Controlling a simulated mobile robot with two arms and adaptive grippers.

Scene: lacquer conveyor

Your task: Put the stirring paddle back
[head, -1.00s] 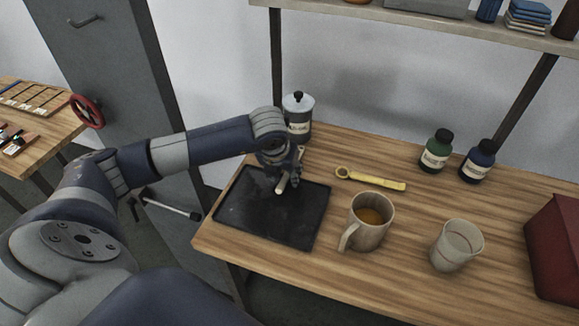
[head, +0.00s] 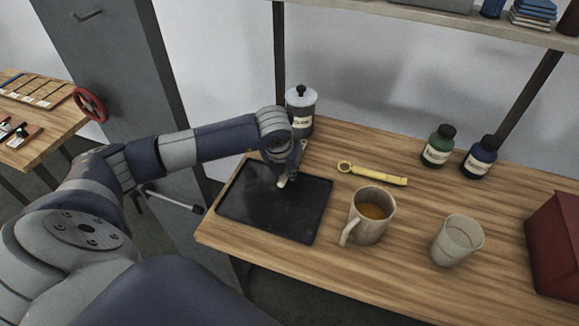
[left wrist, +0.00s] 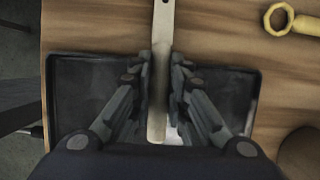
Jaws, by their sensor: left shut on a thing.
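My left gripper (head: 284,178) is over the far part of the black tray (head: 250,213). In the left wrist view its fingers (left wrist: 160,92) are closed on the stirring paddle (left wrist: 162,35), a flat pale wooden stick with a small hole. One end of the paddle lies over the tray and the other runs past the tray's edge over the wooden bench. Whether the paddle touches the tray I cannot tell. My right gripper is in neither view.
A yellow wrench (head: 372,174) lies behind the mug. A lidded canister (head: 300,112), green bottle (head: 437,146), blue bottle (head: 480,158) and red box (head: 555,245) also stand on the bench.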

